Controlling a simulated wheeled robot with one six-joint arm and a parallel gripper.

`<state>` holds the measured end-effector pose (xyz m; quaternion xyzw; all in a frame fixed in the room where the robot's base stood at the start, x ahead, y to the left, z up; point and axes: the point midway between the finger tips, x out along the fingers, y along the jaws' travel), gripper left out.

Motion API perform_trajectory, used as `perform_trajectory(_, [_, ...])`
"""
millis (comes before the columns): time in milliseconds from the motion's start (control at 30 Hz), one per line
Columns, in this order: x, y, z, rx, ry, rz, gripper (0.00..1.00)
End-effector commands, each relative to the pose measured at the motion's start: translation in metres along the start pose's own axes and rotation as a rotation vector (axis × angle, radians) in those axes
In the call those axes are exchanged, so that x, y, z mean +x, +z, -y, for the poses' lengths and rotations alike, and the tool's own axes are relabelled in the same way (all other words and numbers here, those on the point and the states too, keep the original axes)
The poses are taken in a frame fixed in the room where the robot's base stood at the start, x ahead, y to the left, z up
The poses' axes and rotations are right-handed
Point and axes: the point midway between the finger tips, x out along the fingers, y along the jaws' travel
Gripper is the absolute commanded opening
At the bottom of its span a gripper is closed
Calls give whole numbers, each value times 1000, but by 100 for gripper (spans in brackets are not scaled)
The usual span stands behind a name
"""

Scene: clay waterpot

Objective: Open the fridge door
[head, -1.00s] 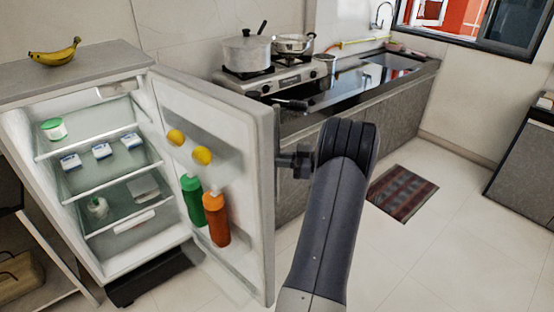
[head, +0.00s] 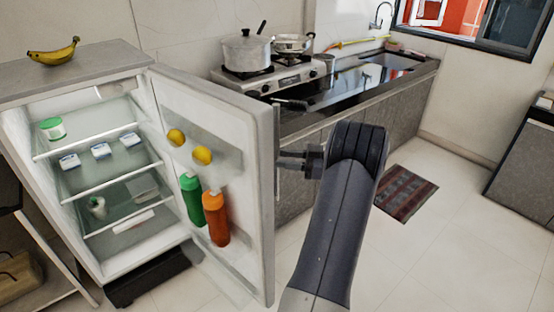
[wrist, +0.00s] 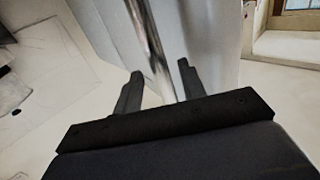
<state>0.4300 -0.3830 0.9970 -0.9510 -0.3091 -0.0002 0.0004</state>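The small fridge (head: 70,62) stands at the left with its door (head: 205,115) swung wide open toward the right, showing the lit shelves. The door's inner side carries yellow round items, a green bottle (head: 192,199) and an orange bottle (head: 216,217). My gripper (head: 282,160) is at the outer side of the door, near its free edge; its fingertips are partly hidden there. In the wrist view my gripper (wrist: 158,82) has its two fingers spread apart. The shiny metal door handle (wrist: 146,38) runs ahead of and between them, with no finger clearly closed on it.
A counter (head: 330,125) with a stove (head: 272,78), pots and a sink runs behind the door. Bananas (head: 54,53) lie on the fridge top. A dark red mat (head: 404,193) lies on the floor at right. The floor (head: 440,265) in front is mostly clear.

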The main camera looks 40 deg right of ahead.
Motion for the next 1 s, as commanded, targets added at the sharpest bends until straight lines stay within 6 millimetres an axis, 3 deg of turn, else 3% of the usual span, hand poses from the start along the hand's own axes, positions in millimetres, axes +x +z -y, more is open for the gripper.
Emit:
perform_trajectory(200, [-47, 2, -1, -2, 4, 1, 39])
perform_trajectory(400, [-70, 1, 0, -1, 1, 1, 39])
perform_trajectory(800, [-75, 0, 0, -1, 0, 0, 39])
perform_trajectory(1000, [-62, -1, 0, -1, -2, 1, 39])
